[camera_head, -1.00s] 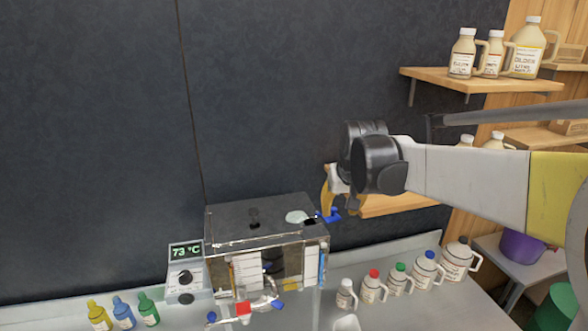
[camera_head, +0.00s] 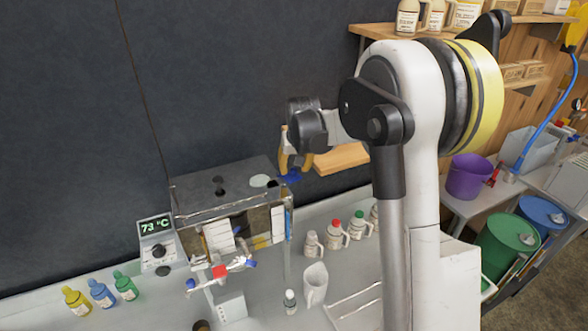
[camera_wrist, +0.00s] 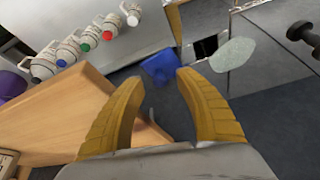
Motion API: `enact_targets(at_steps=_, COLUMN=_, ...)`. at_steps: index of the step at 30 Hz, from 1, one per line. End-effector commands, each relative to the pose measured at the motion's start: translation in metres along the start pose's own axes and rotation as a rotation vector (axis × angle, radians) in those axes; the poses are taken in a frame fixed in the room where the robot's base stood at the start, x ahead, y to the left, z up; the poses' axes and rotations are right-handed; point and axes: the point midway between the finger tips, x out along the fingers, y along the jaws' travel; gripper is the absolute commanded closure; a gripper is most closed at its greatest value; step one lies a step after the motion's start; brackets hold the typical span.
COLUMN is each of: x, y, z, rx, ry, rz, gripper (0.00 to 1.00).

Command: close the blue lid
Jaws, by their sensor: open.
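The blue lid (camera_head: 290,176) is a small flap at the right end of the evaporator's metal top (camera_head: 225,186). It stands folded out beyond the edge, beside a small dark square opening (camera_wrist: 206,47). In the wrist view the blue lid (camera_wrist: 162,68) shows just beyond my fingertips, between them. My gripper (camera_wrist: 160,82) is open and empty, its two yellow fingers spread. In the head view my gripper (camera_head: 296,160) is right above and beside the lid. I cannot tell whether a finger touches it.
A wooden shelf (camera_head: 340,158) is close to the right of my gripper. A pale round disc (camera_wrist: 233,54) and a black knob (camera_wrist: 302,33) are on the evaporator top. Several capped jugs (camera_head: 335,232) stand on the counter. A blue drum (camera_head: 541,212) is on the floor at right.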

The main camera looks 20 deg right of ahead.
Motion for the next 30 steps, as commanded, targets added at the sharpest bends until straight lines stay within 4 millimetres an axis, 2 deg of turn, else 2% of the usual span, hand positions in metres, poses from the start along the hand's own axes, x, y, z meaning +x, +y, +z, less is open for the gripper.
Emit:
enact_targets(at_steps=10, x=0.0056, y=0.0000, z=0.0001, rx=0.000, ry=0.000, rz=0.000, gripper=0.59)
enact_targets(at_steps=11, x=0.0056, y=0.0000, z=0.0001, rx=0.000, ry=0.000, rz=0.000, gripper=0.63)
enact_targets(at_steps=12, x=0.0056, y=0.0000, z=0.0001, rx=0.000, ry=0.000, rz=0.000, gripper=0.76)
enact_targets(at_steps=14, x=0.0055, y=0.0000, z=0.0001, rx=0.000, ry=0.000, rz=0.000, gripper=0.94)
enact_targets(at_steps=15, x=0.0055, y=0.0000, z=0.0001, rx=0.000, ry=0.000, rz=0.000, gripper=1.00)
enact_targets(at_steps=30, x=0.0059, y=-0.0016, z=0.0007, rx=0.002, ry=-0.001, rz=0.001, gripper=1.00)
